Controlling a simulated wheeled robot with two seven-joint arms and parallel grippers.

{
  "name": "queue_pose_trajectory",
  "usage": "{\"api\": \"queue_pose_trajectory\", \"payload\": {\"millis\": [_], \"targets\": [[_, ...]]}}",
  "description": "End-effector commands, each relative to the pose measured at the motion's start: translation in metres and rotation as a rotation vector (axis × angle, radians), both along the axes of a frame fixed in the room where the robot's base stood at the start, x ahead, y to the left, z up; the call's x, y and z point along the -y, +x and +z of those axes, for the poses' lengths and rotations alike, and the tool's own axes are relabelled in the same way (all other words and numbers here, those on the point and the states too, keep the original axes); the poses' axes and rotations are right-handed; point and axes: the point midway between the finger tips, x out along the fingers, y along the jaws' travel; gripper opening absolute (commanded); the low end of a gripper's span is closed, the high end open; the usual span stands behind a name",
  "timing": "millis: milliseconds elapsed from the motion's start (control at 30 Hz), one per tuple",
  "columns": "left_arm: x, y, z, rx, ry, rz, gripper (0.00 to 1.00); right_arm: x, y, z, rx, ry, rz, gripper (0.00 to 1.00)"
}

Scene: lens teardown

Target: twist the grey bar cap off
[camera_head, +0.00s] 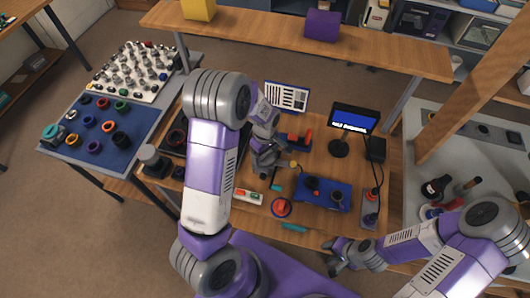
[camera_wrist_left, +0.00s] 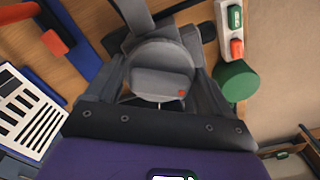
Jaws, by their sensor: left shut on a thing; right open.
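The grey bar cap (camera_wrist_left: 160,72) shows in the left wrist view as a round grey piece with a raised flat bar across it and a small red dot. My left gripper (camera_wrist_left: 158,92) has a finger on each side of it and is shut on it. In the head view my left gripper (camera_head: 268,158) points down over the middle of the bench, and the cap is too small and covered to make out there. What is under the cap is mostly hidden. My right gripper (camera_head: 338,258) is open and empty near the bench's front edge.
A white button box (camera_head: 248,197) and a red round part (camera_head: 281,207) lie in front of my left gripper. A blue tray (camera_head: 337,203) with dark parts is to the right. A monitor (camera_head: 354,119) and printed card (camera_head: 286,97) stand behind. A wooden shelf (camera_head: 260,32) spans the back.

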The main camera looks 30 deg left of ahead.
Motion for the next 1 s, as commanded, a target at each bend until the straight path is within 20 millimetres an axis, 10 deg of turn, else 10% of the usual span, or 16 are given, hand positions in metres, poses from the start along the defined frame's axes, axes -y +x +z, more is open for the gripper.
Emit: {"api": "queue_pose_trajectory", "payload": {"millis": [1000], "targets": [[0.000, 0.001, 0.000, 0.000, 0.000, 0.455, 0.53, 0.000, 0.000, 0.012, 0.000, 0.000, 0.000, 0.43]]}}
